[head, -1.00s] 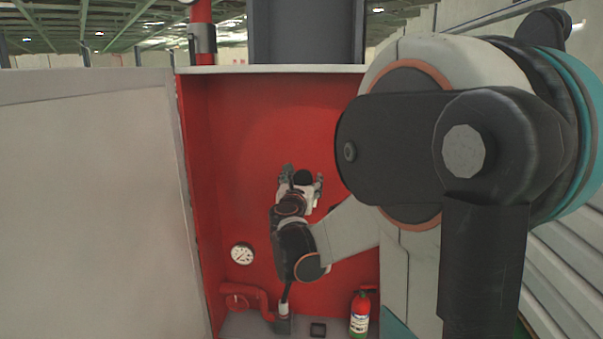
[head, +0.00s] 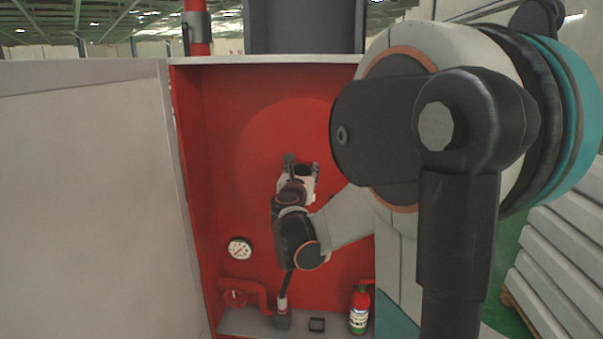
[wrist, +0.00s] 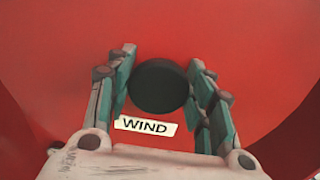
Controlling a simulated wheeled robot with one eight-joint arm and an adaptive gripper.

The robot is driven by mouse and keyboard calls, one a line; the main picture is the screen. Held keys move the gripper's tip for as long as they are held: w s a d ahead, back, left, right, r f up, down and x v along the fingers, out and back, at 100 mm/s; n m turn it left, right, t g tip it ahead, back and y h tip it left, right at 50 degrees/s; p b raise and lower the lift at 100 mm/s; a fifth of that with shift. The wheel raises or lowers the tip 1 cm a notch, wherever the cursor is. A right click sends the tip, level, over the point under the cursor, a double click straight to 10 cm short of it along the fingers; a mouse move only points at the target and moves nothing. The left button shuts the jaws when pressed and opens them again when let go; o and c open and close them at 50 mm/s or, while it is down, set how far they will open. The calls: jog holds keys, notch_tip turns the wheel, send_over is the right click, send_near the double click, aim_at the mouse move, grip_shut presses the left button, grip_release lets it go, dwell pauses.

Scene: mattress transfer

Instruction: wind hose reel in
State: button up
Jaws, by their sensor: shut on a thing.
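The hose reel (wrist: 60,70) is a large red disc whose face fills much of the wrist view. A round black knob (wrist: 160,87) stands on it, with a white WIND label (wrist: 145,126) just below. My gripper (wrist: 162,62) has one finger on each side of the knob and is shut on it. In the head view my gripper (head: 302,166) reaches into the red cabinet (head: 225,190), in front of the reel. My arm hides the reel's right part, and the hose cannot be made out.
A pale door panel (head: 85,200) stands at the cabinet's left. Inside, low down, are a gauge (head: 240,249), a red valve (head: 234,292) and a fire extinguisher (head: 359,310). Pale stacked slabs (head: 565,245) lie at the right.

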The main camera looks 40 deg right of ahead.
jog(key=shift+m, duration=0.3)
jog(key=m+b, duration=0.1)
jog(key=m, duration=0.2)
jog(key=shift+b, duration=0.3)
jog(key=m+b, duration=0.1)
jog(key=m, duration=0.3)
jog(key=shift+s+d+f, duration=0.1)
jog(key=shift+s, duration=0.05)
jog(key=m+b, duration=0.1)
jog(key=m, duration=0.3)
jog(key=shift+f+b, duration=0.1)
jog(key=shift+b, duration=0.2)
jog(key=m+b, duration=0.1)
jog(key=m, duration=0.3)
jog(key=shift+f+m, duration=0.1)
jog(key=shift+m, duration=0.2)
jog(key=m+b, duration=0.1)
jog(key=m, duration=0.5)
jog(key=shift+f, duration=0.15)
jog(key=m+b, duration=0.1)
jog(key=m, duration=0.5)
jog(key=shift+f+m, duration=0.1)
jog(key=shift+m, duration=0.3)
jog(key=o, duration=1.5)
